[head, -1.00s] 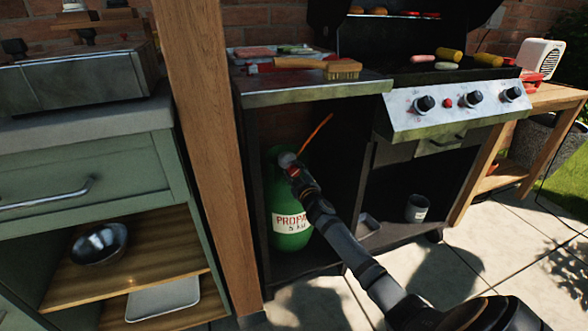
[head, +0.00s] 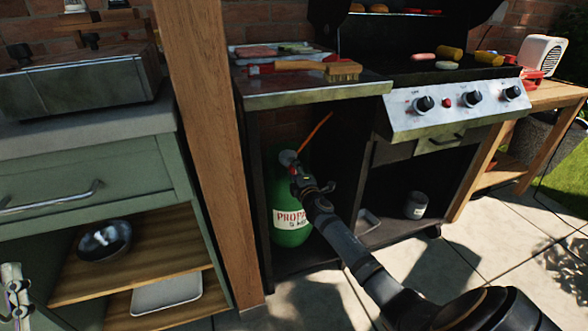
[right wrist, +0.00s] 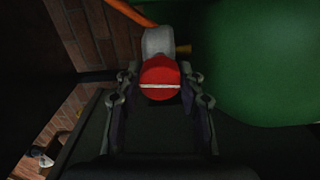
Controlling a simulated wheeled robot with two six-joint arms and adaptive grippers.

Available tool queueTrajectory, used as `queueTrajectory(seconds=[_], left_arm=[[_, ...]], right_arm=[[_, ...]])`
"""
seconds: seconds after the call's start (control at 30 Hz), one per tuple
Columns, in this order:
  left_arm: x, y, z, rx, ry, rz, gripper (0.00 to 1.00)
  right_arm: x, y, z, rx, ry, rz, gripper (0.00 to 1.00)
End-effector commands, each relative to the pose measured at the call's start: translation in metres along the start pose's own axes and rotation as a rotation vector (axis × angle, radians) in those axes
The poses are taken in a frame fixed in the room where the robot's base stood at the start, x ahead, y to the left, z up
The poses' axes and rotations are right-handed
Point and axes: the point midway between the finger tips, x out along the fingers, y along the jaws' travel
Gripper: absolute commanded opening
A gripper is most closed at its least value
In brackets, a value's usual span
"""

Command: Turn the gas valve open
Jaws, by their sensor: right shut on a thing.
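The gas valve is a red round knob (right wrist: 160,75) with a white line across it. In the right wrist view the line lies level across the picture. The knob sits on a grey fitting (right wrist: 158,41) on top of the green propane bottle (head: 291,237), inside the open cabinet under the grill's side shelf. My right gripper (head: 294,172) is at the bottle's top and mostly hides the knob in the head view. Its fingers (right wrist: 162,88) are on both sides of the knob, shut on it. Part of my left gripper (head: 16,288) shows at the lower left edge; its opening is unclear.
An orange hose (head: 318,130) rises from the bottle's top. A wooden post (head: 203,150) stands close left of the cabinet. The side shelf (head: 310,92) is above my right gripper. A grey cup (head: 415,206) stands in the right compartment. Paving in front is open.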

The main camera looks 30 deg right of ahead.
Motion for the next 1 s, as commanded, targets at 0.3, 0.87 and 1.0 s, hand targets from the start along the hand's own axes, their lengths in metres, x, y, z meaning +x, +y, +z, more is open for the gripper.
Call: queueTrajectory(seconds=[0.3,0.87,1.0], left_arm=[[-0.003,0.000,0.013,-0.004,-0.058,-0.002,0.40],[-0.003,0.000,0.014,-0.004,-0.062,-0.002,0.40],[-0.003,0.000,0.014,-0.004,-0.061,-0.002,0.40]], right_arm=[[0.000,-0.002,-0.001,-0.066,0.001,-0.002,0.07],[0.000,-0.002,0.000,-0.069,0.001,-0.002,0.58],[0.000,-0.001,0.000,-0.069,0.001,-0.001,0.60]])
